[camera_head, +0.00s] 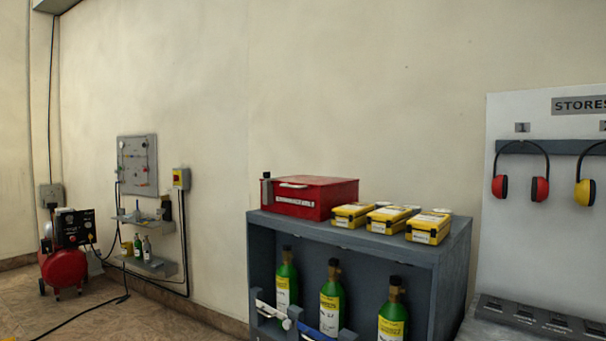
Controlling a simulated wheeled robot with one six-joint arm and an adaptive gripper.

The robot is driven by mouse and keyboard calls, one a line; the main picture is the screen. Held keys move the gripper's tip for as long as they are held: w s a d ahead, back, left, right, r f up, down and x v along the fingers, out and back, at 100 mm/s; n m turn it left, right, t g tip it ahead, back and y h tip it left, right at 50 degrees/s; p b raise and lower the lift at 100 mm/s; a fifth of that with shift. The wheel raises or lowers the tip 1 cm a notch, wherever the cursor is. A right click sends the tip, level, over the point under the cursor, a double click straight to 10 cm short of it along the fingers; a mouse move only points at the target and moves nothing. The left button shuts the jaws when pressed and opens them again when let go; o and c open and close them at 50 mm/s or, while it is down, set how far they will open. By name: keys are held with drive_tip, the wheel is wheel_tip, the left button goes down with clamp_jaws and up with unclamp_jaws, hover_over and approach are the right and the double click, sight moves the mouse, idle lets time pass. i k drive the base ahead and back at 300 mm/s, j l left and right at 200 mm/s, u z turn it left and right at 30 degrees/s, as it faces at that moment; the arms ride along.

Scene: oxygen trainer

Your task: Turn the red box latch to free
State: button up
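A red box (330,192) with a closed lid sits on top of a grey cabinet (440,243), near its left end. A pale handle shows on the box's front edge and a white label runs below it. A small dark upright piece (266,189) stands at the box's left front corner; I cannot tell whether it is the latch. The latch's position is too small to make out. My gripper is not in view.
Yellow cases (428,228) sit right of the red box. Green bottles (331,300) stand on the shelf below. A stores board (548,104) with ear defenders is at right. A red compressor (65,268) and wall panel (138,165) are at left.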

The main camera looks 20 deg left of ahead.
sight(266, 175)
drive_tip(key=i+j+z, duration=0.15)
drive_tip(key=j+z, duration=0.15)
drive_tip(key=j, duration=0.6)
drive_tip(key=j+z, duration=0.35)
drive_tip(key=j, duration=0.5)
drive_tip(key=j+z, duration=0.1)
drive_tip(key=j, duration=2.6)
drive_tip(key=i, duration=0.1)
